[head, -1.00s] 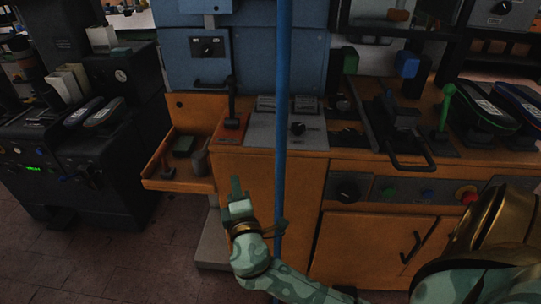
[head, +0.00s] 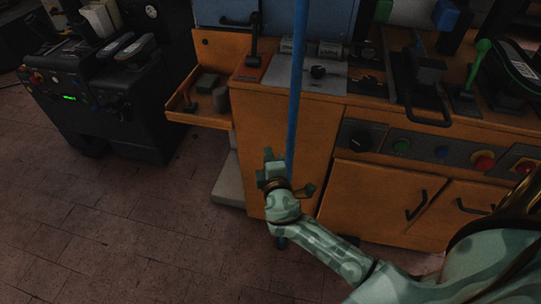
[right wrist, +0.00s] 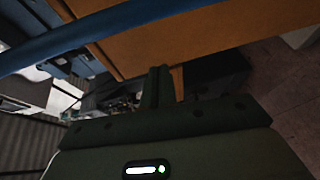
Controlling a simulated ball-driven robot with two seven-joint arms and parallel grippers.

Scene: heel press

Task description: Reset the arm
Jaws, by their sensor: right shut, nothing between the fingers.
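My right gripper (head: 268,156) is in front of the orange cabinet (head: 283,130), low and close to the blue pole (head: 296,95). It is shut and empty; its fingers also show shut together in the right wrist view (right wrist: 157,87). My right arm comes in from the lower right. I cannot tell from the head view whether the hand touches the pole. My left gripper is not in view.
An orange side tray (head: 200,115) juts out left of the cabinet. A dark machine (head: 100,95) stands further left. A control panel with several knobs and buttons (head: 441,152) runs along the right front. The brick floor (head: 90,230) at lower left is clear.

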